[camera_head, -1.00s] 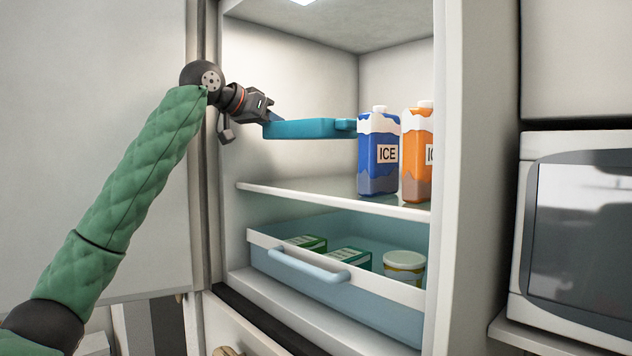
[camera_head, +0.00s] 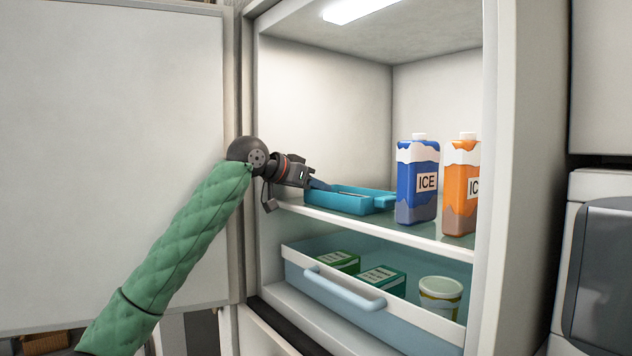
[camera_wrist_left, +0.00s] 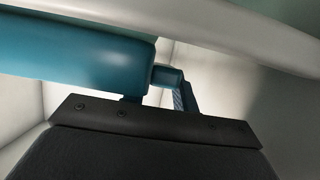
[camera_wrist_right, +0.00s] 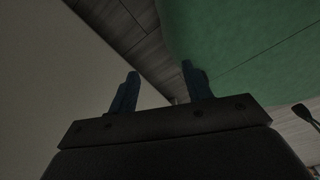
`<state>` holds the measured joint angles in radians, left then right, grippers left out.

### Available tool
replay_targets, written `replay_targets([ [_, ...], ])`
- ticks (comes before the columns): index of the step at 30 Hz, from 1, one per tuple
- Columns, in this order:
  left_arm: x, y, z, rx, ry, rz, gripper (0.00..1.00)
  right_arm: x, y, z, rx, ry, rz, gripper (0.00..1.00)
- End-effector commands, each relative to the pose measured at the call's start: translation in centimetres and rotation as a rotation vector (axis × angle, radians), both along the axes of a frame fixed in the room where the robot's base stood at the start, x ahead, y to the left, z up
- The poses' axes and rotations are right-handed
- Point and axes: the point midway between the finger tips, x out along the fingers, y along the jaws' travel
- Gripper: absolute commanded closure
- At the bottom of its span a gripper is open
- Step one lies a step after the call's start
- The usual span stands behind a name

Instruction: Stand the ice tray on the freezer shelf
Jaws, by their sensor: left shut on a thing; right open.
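The teal ice tray (camera_head: 345,203) is at the left of the freezer shelf (camera_head: 425,237), low over it or resting on it; I cannot tell which. It looks level, with its open top up. My left gripper (camera_head: 318,185) is shut on the tray's near left end. The tray also shows in the left wrist view (camera_wrist_left: 75,55), with its grip tab between the fingers (camera_wrist_left: 160,90). My right gripper (camera_wrist_right: 160,90) is open and empty in the right wrist view, away from the freezer. It is not in the head view.
A blue ice carton (camera_head: 417,185) and an orange carton (camera_head: 461,190) stand on the shelf right of the tray. Below, a pale blue drawer (camera_head: 380,318) holds green boxes and a tub (camera_head: 440,295). The open door (camera_head: 110,150) is at left. Shelf space behind the tray looks clear.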

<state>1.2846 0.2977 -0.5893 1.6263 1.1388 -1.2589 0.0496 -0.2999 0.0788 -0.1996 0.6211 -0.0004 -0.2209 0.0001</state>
Motion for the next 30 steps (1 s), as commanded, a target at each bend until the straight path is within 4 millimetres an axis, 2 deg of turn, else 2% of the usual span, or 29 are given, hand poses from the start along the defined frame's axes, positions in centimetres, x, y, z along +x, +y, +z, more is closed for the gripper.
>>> replay_targets([
  [4, 0.0, 0.0, -0.2, 0.002, 0.001, 0.000, 1.00, 0.6, 0.3, -0.1, 0.003, -0.007, -0.001, 0.51],
  [10, 0.0, 0.0, -0.5, 0.002, 0.001, 0.000, 1.00, -0.2, 0.1, -0.2, 0.001, 0.001, 0.000, 0.51],
  [11, 0.0, 0.0, -0.5, 0.002, 0.001, 0.000, 0.70, -0.3, 0.0, -0.2, 0.001, 0.002, 0.000, 0.51],
  [14, 0.0, 0.0, -0.5, 0.002, 0.001, 0.000, 0.50, -0.5, -0.2, -0.2, -0.002, 0.005, 0.000, 0.51],
  [30, 0.0, 0.1, 0.3, 0.001, 0.001, 0.000, 0.50, 0.1, -0.6, -0.1, -0.005, -0.002, 0.002, 0.51],
])
